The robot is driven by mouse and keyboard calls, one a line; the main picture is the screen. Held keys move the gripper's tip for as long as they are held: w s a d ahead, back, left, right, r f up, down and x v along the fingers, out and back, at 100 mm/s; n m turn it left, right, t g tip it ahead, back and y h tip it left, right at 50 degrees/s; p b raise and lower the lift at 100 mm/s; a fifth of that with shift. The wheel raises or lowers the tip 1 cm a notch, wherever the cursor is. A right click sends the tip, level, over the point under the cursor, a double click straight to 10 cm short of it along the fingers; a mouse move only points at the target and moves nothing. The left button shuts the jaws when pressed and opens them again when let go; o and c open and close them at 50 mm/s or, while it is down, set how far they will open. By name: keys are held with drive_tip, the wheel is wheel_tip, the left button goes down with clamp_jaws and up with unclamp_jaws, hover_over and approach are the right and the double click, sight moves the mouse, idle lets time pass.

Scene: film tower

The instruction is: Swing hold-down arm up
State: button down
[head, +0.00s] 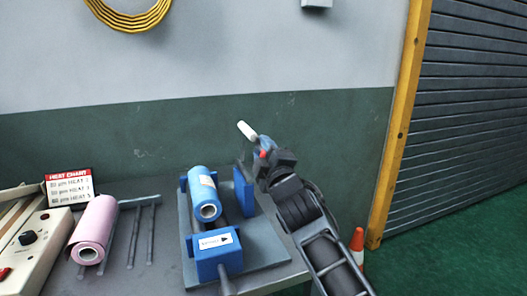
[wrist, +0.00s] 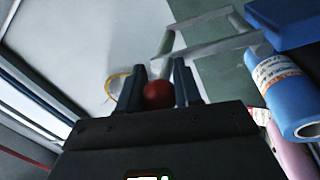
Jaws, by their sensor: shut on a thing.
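The hold-down arm is a grey bar frame (wrist: 215,46) with a red ball knob (wrist: 157,95) at its end. My gripper (wrist: 160,88) is shut on the red knob, one dark finger on each side of it. In the head view my gripper (head: 263,147) is high at the right of the blue-and-grey stand (head: 269,251), above its tall blue upright (head: 243,190). A white roller or bar (head: 247,131) shows just beyond it, tilted. My gripper and arm hide most of the hold-down arm there.
A blue film roll (head: 204,189) lies in the stand. To its left are a pink roll (head: 93,231), grey rods (head: 142,235), a heat chart sign (head: 69,187) and a control box (head: 34,240). An orange cone (head: 357,243) stands on the floor at right.

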drive_tip(key=c, duration=0.8)
unclamp_jaws()
drive_tip(key=shift+d, duration=0.1)
drive_tip(key=shift+v, duration=3.85)
drive_tip(key=shift+f, duration=0.1)
drive_tip(key=s+d+f+m+g+h, duration=0.1)
drive_tip(key=s+d+f+m, duration=0.1)
drive_tip(key=s+f+m, duration=0.5)
drive_tip(key=s+d+f+h, duration=0.1)
drive_tip(key=s+f, duration=0.4)
drive_tip(key=s, duration=0.7)
drive_tip(key=s+d+f+m+g+h, duration=0.1)
drive_tip(key=s+d+f+m, duration=0.1)
drive_tip(key=s+f+m, duration=0.5)
drive_tip(key=s+d+r+m+g, duration=0.1)
drive_tip(key=s+d, duration=0.2)
drive_tip(key=s, duration=0.7)
drive_tip(key=s+d+r+m+g+h, duration=0.1)
drive_tip(key=s+d+r, duration=0.1)
drive_tip(key=s, duration=0.7)
drive_tip(key=s+d+r+m+h, duration=0.1)
drive_tip(key=s+d, duration=0.3)
drive_tip(key=s, duration=0.6)
drive_tip(key=shift+s+d+r+g, duration=0.3)
drive_tip(key=shift+d+r+g, duration=0.05)
drive_tip(key=shift+d+g, duration=0.05)
